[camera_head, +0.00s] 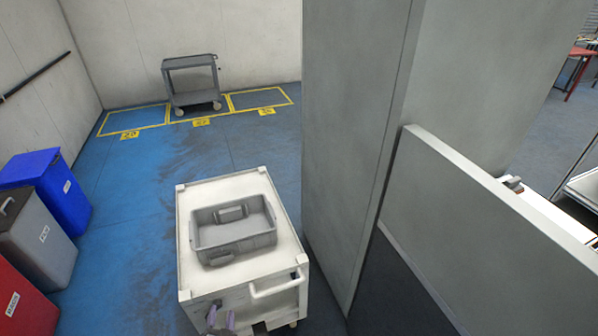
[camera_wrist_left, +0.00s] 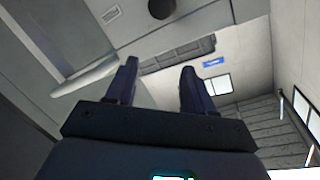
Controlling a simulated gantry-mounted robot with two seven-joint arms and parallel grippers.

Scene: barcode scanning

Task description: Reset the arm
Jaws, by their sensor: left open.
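My left gripper (camera_head: 222,322) shows at the bottom edge of the head view, in front of the white cart; only its fingertips are in sight. In the left wrist view the left gripper (camera_wrist_left: 157,80) points up toward the ceiling, its two dark fingers apart with nothing between them. My right gripper is not in either view.
A white cart (camera_head: 195,275) with a handle stands in front of me and bears a grey tray (camera_head: 205,240). Blue (camera_head: 65,190), grey (camera_head: 45,235) and red (camera_head: 20,305) bins line the left. A grey trolley (camera_head: 190,63) stands at the back. A tall grey partition (camera_head: 350,130) blocks the right.

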